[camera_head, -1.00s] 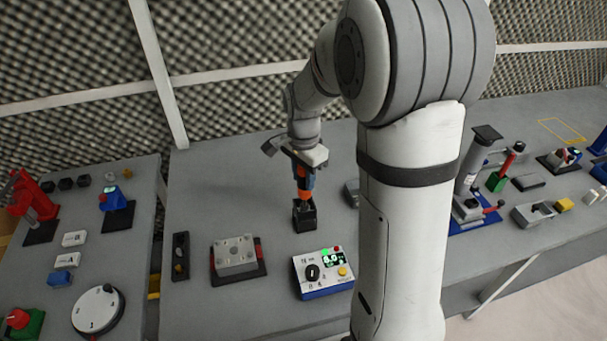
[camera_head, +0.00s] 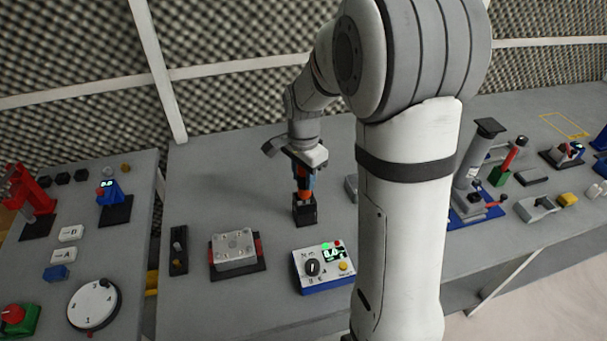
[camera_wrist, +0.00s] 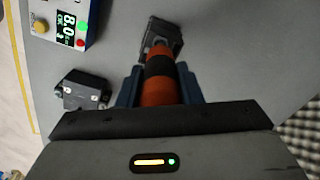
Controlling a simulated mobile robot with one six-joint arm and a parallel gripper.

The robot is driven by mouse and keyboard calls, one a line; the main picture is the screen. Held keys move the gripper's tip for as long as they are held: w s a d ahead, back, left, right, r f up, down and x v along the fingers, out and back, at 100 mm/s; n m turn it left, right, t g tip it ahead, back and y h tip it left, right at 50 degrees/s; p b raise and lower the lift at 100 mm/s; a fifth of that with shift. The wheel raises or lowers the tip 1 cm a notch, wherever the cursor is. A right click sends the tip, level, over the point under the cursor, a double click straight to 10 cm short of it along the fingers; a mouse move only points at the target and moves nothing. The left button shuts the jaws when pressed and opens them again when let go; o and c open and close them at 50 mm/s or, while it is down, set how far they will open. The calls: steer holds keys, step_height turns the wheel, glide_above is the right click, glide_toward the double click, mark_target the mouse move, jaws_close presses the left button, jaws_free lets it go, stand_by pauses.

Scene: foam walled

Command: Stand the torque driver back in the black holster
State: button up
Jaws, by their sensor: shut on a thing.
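The torque driver (camera_head: 303,178), orange with a dark band, is upright in my gripper (camera_head: 304,168). In the wrist view my gripper (camera_wrist: 160,88) has its blue fingers shut on both sides of the orange and black driver (camera_wrist: 160,80). The black holster (camera_head: 304,212) stands on the grey table right under the driver. It also shows in the wrist view (camera_wrist: 163,32), just beyond the driver's end. The driver's lower end meets the holster's top in the head view; how deep it sits inside is hidden.
A blue and white control box (camera_head: 323,268) with a dial and green display stands in front of the holster. A metal block on a dark base (camera_head: 235,250) is to the left. A small dark-grey block (camera_wrist: 82,92) lies near the gripper. Table behind the holster is clear.

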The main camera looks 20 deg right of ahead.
mark_target(303, 184)
steer(key=shift+f+b, duration=1.05)
steer(key=shift+f, duration=0.45)
steer(key=o, duration=1.1)
step_height(303, 184, up, 8)
steer(key=shift+f, duration=0.2)
steer(key=shift+r, duration=0.1)
steer(key=shift+s+r, duration=0.1)
steer(key=s+n+t, duration=0.1)
steer(key=s+n, duration=0.3)
steer(key=s, duration=0.2)
steer(key=s+r+n+t, duration=0.1)
steer(key=s+n, duration=0.3)
steer(key=s, duration=0.3)
steer(key=s+r+n, duration=0.1)
steer(key=s+n, duration=0.3)
steer(key=s, duration=0.2)
steer(key=shift+s+n+t, duration=0.2)
steer(key=shift+n+t, duration=0.1)
steer(key=shift+t, duration=0.1)
